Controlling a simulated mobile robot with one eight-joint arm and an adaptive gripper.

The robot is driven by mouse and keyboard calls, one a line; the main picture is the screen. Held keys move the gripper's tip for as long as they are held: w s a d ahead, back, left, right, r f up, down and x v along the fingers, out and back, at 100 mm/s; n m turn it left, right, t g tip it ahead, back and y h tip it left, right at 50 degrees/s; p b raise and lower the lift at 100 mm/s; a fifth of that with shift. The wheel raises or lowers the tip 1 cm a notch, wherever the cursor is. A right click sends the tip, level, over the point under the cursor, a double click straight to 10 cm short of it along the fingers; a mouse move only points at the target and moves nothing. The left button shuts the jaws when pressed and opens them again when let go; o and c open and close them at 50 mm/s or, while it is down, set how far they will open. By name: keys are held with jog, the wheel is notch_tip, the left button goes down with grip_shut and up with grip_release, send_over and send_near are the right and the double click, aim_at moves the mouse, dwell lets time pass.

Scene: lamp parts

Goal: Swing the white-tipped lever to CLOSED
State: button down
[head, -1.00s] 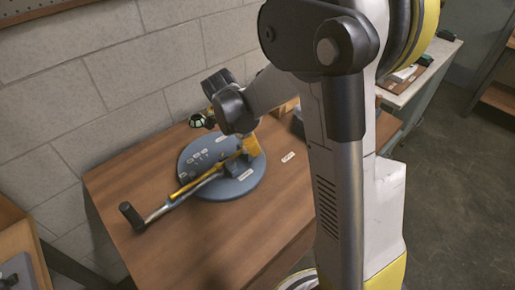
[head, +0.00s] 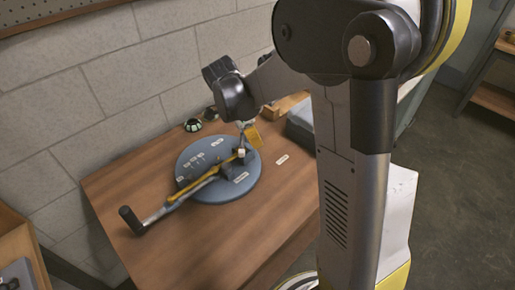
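A round blue-grey disc (head: 205,160) with several small white labels lies on the wooden table. A thin yellow bar (head: 196,184) runs across its front edge, from lower left to upper right. A small white block (head: 241,153) shows at its upper right end; I cannot tell whether this is the lever's white tip. A silver bar with a black grip (head: 132,220) reaches out to the lower left, past the disc. My gripper (head: 246,134) is just above the white block at the disc's right side. It is small and partly hidden by my arm; contact and finger opening are unclear. The label text is unreadable.
The wooden table (head: 255,225) has clear room in front and to the right of the disc. A white label (head: 282,159) lies right of the disc. A dark green-and-white round object (head: 193,125) stands behind it, near the block wall (head: 120,100). A grey case (head: 300,125) is at the back right.

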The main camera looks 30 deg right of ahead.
jog(key=v, duration=0.2)
jog(key=p+v, duration=0.1)
jog(key=v, duration=0.1)
jog(key=shift+w+d+r, duration=0.15)
jog(key=shift+w+r, duration=0.05)
jog(key=shift+r, duration=0.1)
jog(key=s+a+r+n+t+y+b, duration=0.1)
jog(key=s+a+n+t, duration=0.3)
jog(key=s+n, duration=0.4)
jog(key=s+a+r+n+t+y+b, duration=0.1)
jog(key=s+a+r+n+t, duration=0.3)
jog(key=s+n, duration=0.4)
jog(key=a+n+y, duration=0.1)
jog(key=n, duration=0.3)
jog(key=shift+y, duration=0.4)
